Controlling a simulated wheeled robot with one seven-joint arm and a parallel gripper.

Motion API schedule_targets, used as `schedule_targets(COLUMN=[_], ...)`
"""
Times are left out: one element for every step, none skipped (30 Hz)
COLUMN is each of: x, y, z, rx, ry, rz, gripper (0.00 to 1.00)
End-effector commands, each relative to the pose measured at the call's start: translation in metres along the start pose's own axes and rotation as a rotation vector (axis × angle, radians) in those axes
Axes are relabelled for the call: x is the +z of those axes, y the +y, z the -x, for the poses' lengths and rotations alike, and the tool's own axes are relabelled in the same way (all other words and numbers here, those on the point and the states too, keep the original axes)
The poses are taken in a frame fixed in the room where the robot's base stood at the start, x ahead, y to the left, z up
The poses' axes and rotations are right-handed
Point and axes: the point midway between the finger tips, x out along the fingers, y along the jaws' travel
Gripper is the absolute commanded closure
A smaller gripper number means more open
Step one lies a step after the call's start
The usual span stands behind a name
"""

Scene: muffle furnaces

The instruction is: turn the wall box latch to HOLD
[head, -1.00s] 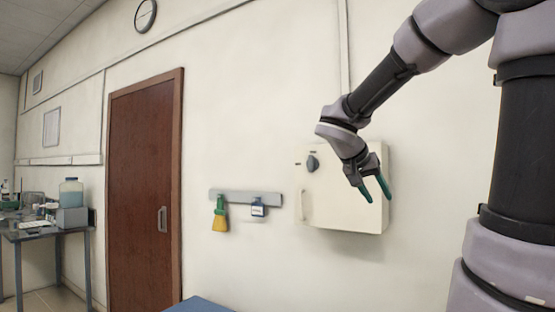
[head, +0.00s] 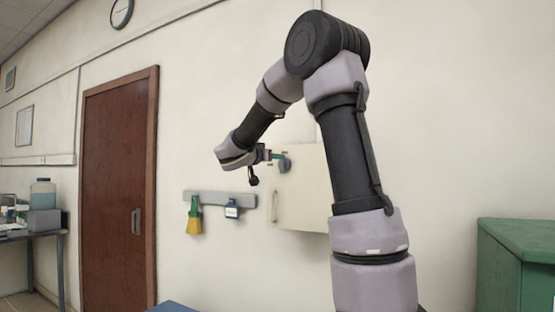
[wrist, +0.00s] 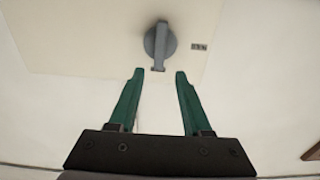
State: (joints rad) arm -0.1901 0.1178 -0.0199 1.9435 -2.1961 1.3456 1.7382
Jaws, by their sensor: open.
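The wall box (head: 303,208) is a pale cabinet on the wall, partly hidden behind my arm in the head view. Its latch is a grey round knob with a raised bar (wrist: 160,43), seen in the wrist view; the bar points down the picture toward my gripper. My gripper (wrist: 157,73) is open and empty, with its green fingers on either side of the bar's line and their tips just short of the knob in the picture. In the head view my gripper (head: 276,157) is at the box's upper left and overlaps the latch. I cannot tell whether they touch.
A small dark label (wrist: 200,47) sits beside the knob; its text is unreadable. A green cabinet (head: 520,262) stands at right.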

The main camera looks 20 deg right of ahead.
Motion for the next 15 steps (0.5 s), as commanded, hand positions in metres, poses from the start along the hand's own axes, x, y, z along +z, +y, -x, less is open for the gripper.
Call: schedule_targets(x=[0.001, 0.001, 0.001, 0.000, 0.001, 0.001, 0.001, 0.001, 0.001, 0.001, 0.001, 0.000, 0.000, 0.000, 0.000], y=[0.001, 0.001, 0.001, 0.001, 0.001, 0.001, 0.001, 0.001, 0.001, 0.000, 0.000, 0.000, 0.000, 0.000, 0.000], z=[-0.010, -0.015, -0.020, -0.024, -0.027, -0.031, -0.034, -0.036, -0.038, -0.039, -0.040, -0.040, -0.040, -0.041, -0.040], rx=[0.004, 0.003, 0.002, 0.002, 0.002, 0.001, 0.002, 0.002, 0.001, 0.001, 0.000, 0.000, 0.000, 0.000, 0.000], ry=[-0.001, -0.001, -0.001, -0.001, -0.001, -0.001, -0.001, -0.001, -0.001, -0.001, -0.001, -0.001, -0.002, -0.002, -0.002], rz=[0.002, 0.003, 0.002, 0.001, 0.001, 0.002, 0.002, 0.002, 0.002, 0.002, 0.002, 0.002, 0.002, 0.002, 0.002], gripper=[0.51, 0.51, 0.51, 0.51, 0.51, 0.51, 0.51, 0.51, 0.51, 0.51, 0.51, 0.51, 0.51, 0.51, 0.51])
